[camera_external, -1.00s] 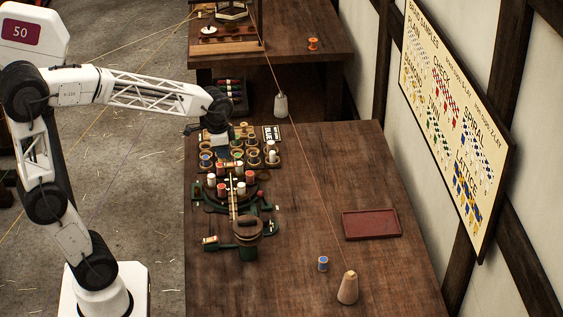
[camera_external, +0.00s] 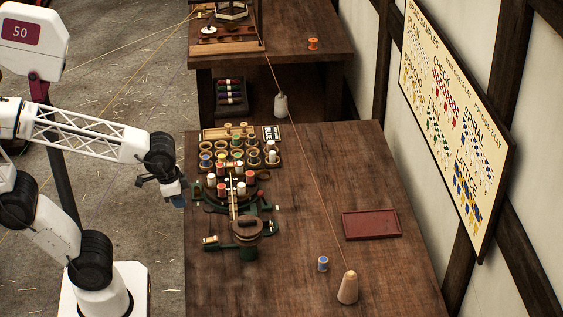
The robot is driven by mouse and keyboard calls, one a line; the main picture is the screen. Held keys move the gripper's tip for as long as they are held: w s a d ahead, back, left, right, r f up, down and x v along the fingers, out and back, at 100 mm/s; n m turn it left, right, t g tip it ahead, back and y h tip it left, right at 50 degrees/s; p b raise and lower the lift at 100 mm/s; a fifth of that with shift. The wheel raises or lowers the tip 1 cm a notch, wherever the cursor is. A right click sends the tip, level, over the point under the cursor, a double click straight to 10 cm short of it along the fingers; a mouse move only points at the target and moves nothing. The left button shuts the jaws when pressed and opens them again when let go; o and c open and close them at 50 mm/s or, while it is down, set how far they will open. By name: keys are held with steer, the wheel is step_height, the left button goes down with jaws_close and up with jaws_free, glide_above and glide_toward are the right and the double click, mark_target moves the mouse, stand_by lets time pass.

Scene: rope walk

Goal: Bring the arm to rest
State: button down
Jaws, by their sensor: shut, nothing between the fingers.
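My gripper (camera_external: 178,199) hangs beside the left edge of the wooden table (camera_external: 300,240), left of the braiding machine. It points down and is shut with nothing in it. My arm is bent back, with its forearm crossing the left of the view and its base at the lower left. The gripper appears clear of the things on the table.
The green braiding machine (camera_external: 248,253) and a rack of bobbins (camera_external: 262,165) stand at the table's left side. A blue spool (camera_external: 323,263), a wooden cone (camera_external: 348,288) and an empty red tray (camera_external: 371,224) are farther right. A taut cord runs to the cone.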

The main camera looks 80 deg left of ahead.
steer(key=s+d, duration=0.2)
steer(key=shift+s+f, duration=0.35)
steer(key=shift+f, duration=0.05)
steer(key=c, duration=1)
jaws_free()
steer(key=shift+w, duration=0.15)
steer(key=shift+o, duration=0.2)
steer(key=w+a+f+g, duration=0.1)
steer(key=w+a+f, duration=0.1)
steer(key=w+a, duration=1.55)
steer(key=shift+g, duration=0.7)
steer(key=a+f, duration=0.2)
steer(key=a, duration=0.6)
steer(key=a+f, duration=0.3)
steer(key=a, duration=0.5)
steer(key=a+f, duration=0.3)
steer(key=a, duration=0.6)
steer(key=shift+w+f, duration=0.1)
steer(key=shift+w, duration=0.3)
steer(key=shift+a+f, duration=0.15)
steer(key=shift+a, duration=0.3)
